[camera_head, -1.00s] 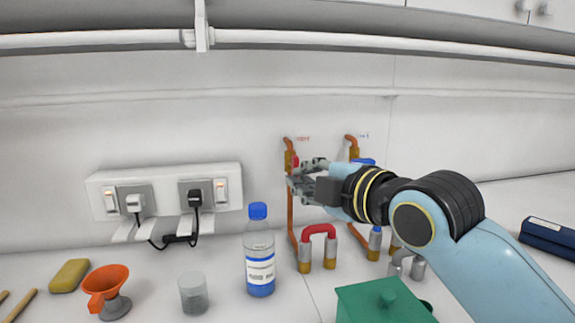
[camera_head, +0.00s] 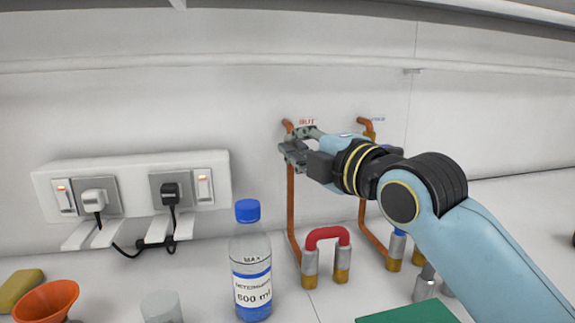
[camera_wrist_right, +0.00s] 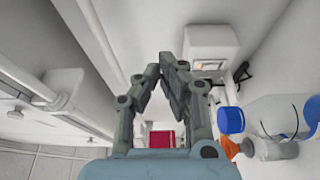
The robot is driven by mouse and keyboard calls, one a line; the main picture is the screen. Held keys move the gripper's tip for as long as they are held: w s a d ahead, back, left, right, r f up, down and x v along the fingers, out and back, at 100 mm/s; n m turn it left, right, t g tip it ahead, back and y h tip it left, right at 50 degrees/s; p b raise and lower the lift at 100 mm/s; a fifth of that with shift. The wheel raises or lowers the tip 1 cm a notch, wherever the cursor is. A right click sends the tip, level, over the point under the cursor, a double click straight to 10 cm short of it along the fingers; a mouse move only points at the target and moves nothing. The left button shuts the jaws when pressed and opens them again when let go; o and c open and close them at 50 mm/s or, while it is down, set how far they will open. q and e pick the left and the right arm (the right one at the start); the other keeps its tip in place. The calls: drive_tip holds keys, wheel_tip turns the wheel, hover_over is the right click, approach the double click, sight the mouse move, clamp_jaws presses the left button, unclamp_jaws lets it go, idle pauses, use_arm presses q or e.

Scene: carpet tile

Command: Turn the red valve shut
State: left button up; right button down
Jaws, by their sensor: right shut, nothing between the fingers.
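My right gripper (camera_head: 289,147) is in front of the left copper pipe (camera_head: 291,205), near its top by the red label (camera_head: 306,122) on the wall. Its fingers are shut with nothing between them. In the head view the gripper covers the part of the pipe where the red valve would be. In the right wrist view, a red block-like piece (camera_wrist_right: 160,139) shows through the gripper's (camera_wrist_right: 167,60) linkage. It may be the valve handle; I cannot tell whether the fingers touch it. My left gripper is not in view.
A blue-capped bottle (camera_head: 250,270), an orange funnel (camera_head: 47,300) and a clear beaker (camera_head: 162,307) stand left. A socket panel (camera_head: 137,168) is on the wall. A second copper pipe (camera_head: 362,215) and a green box (camera_head: 410,314) are right.

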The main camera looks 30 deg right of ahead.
use_arm(q)
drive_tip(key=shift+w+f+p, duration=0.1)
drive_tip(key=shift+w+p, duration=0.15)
drive_tip(key=shift+p, duration=0.15)
use_arm(e)
drive_tip(key=w+d+f, duration=0.3)
drive_tip(key=w, duration=0.6)
drive_tip(key=shift+w+f, duration=0.15)
drive_tip(key=shift+f, duration=0.2)
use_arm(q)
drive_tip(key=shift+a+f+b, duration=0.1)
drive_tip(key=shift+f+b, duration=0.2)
use_arm(e)
drive_tip(key=shift+d+r+m+t, duration=0.15)
drive_tip(key=shift+d+m+t, duration=0.05)
drive_tip(key=shift+m, duration=0.5)
drive_tip(key=shift+d+r+m+t, duration=0.15)
drive_tip(key=shift+m+t, duration=0.05)
drive_tip(key=shift+m, duration=0.5)
